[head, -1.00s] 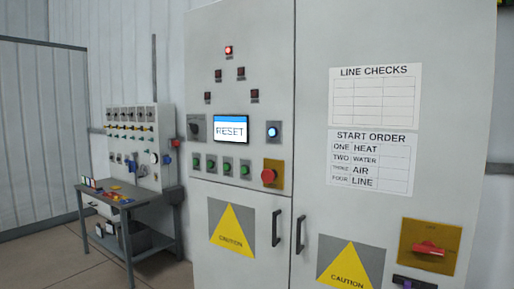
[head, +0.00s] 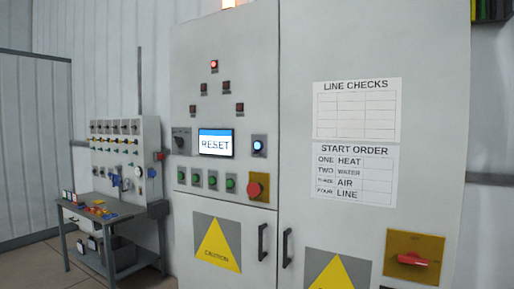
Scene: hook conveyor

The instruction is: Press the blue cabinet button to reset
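The blue button (head: 258,146) is a small lit round button on a grey plate on the left door of the grey cabinet (head: 330,60). It sits just right of a screen (head: 215,143) that reads RESET. A red mushroom button (head: 256,188) on a yellow plate is below it. A row of green buttons (head: 212,181) runs under the screen, and a dark rotary switch (head: 181,140) is at its left. A red lamp (head: 214,64) glows above. My gripper is not in the head view.
A workbench (head: 110,215) with a tool panel (head: 125,150) stands left of the cabinet. Two door handles (head: 262,242) stick out low on the cabinet. A red switch (head: 412,259) on a yellow plate is at the right. Open floor (head: 30,270) shows at lower left.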

